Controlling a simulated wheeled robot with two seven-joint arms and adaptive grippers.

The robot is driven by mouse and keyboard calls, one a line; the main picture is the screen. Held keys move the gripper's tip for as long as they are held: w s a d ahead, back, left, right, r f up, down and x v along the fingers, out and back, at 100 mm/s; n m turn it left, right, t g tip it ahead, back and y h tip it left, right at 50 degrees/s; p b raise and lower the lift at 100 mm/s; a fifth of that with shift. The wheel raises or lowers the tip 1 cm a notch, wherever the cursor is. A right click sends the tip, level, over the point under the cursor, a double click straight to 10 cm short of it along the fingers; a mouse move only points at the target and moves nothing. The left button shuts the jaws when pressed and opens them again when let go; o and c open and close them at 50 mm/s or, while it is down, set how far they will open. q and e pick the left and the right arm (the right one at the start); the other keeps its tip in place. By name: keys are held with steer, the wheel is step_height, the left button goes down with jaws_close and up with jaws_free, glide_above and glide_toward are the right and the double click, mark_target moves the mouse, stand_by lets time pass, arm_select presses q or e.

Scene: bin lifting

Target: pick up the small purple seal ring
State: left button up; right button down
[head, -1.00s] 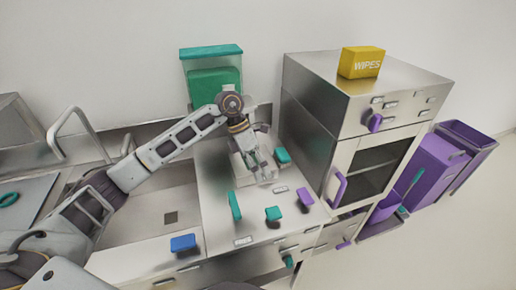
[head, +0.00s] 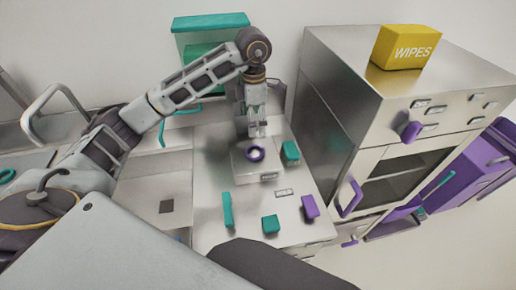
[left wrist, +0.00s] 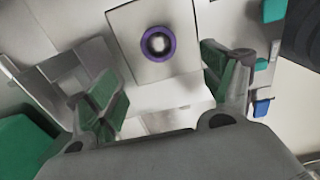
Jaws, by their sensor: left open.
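The small purple seal ring (head: 255,153) lies on a pale raised block (head: 241,168) on the steel counter, around a light round centre. In the left wrist view the ring (left wrist: 158,44) shows whole, beyond the fingertips and between their lines. My left gripper (head: 258,133) points down just behind and above the ring in the head view, apart from it. In the left wrist view its green-padded fingers (left wrist: 160,92) are spread wide with nothing between them. My right gripper is not in view.
Teal blocks (head: 290,152) and (head: 270,224), an upright teal piece (head: 228,210) and a purple block (head: 309,207) stand around the pale block. A steel cabinet (head: 338,110) rises at right with a yellow wipes box (head: 404,47) on top. A sink lies left.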

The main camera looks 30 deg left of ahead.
arm_select(q)
steer(key=p, duration=0.1)
glide_above(254, 152)
steer(key=shift+s+d+f, duration=0.1)
steer(key=shift+s+f, duration=0.05)
steer(key=shift+f, duration=1.95)
steer(key=shift+s+d+f, duration=0.1)
steer(key=shift+f, duration=2)
steer(key=shift+a+f+p, duration=0.2)
steer(key=shift+f+p, duration=0.5)
steer(key=shift+f, duration=0.45)
steer(key=shift+w+f+p, duration=0.15)
steer(key=shift+f+p, duration=0.15)
steer(key=shift+f, duration=1.15)
steer(key=c, duration=0.9)
